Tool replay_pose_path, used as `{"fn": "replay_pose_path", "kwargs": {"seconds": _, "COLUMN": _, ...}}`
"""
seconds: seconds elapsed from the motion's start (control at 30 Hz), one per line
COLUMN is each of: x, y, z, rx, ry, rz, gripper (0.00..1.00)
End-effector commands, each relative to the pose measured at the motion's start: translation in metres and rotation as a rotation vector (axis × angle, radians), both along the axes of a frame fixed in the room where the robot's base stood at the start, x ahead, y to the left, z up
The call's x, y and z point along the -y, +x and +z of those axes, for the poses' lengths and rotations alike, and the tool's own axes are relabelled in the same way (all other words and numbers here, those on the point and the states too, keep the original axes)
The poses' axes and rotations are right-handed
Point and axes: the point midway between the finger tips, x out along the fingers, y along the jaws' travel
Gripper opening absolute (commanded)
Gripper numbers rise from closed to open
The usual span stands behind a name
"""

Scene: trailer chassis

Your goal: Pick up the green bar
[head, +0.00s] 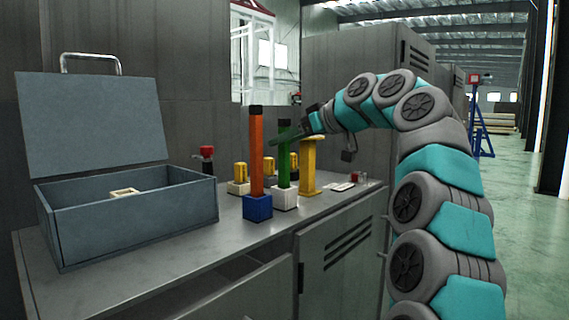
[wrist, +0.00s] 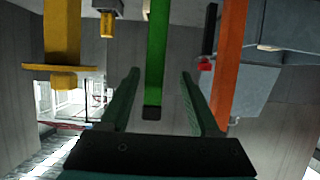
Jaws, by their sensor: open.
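The green bar (head: 284,165) stands upright in a pale block (head: 285,199) on the metal cabinet top, with a dark cap at its upper end. My gripper (head: 276,142) reaches in from the right, level with the bar's upper part. In the wrist view the green bar (wrist: 157,45) appears upside down, its dark-tipped end between the two dark green fingers of my gripper (wrist: 160,73). The fingers are open, with a gap on both sides of the bar. I cannot tell how deep the bar sits between them.
An orange bar (head: 256,155) in a blue block (head: 257,207) stands close left of the green bar. A yellow post (head: 308,167) stands close right. Yellow-topped pieces (head: 240,174) are behind. An open grey box (head: 135,220) fills the cabinet's left side.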

Motion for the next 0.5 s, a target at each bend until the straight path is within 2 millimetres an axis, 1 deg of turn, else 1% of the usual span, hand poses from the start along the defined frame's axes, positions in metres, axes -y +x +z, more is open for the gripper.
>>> {"fn": "replay_pose_path", "kwargs": {"seconds": 0.17, "x": -0.010, "y": 0.013, "z": -0.006, "rx": -0.002, "ry": -0.001, "rz": 0.001, "gripper": 0.62}}
{"fn": "replay_pose_path", "kwargs": {"seconds": 0.3, "x": -0.023, "y": 0.026, "z": -0.015, "rx": -0.006, "ry": -0.002, "rz": 0.003, "gripper": 0.62}}
{"fn": "replay_pose_path", "kwargs": {"seconds": 0.4, "x": -0.031, "y": 0.032, "z": -0.019, "rx": -0.004, "ry": -0.002, "rz": 0.003, "gripper": 0.62}}
{"fn": "replay_pose_path", "kwargs": {"seconds": 0.5, "x": -0.032, "y": 0.033, "z": -0.020, "rx": -0.003, "ry": -0.001, "rz": 0.002, "gripper": 0.62}}
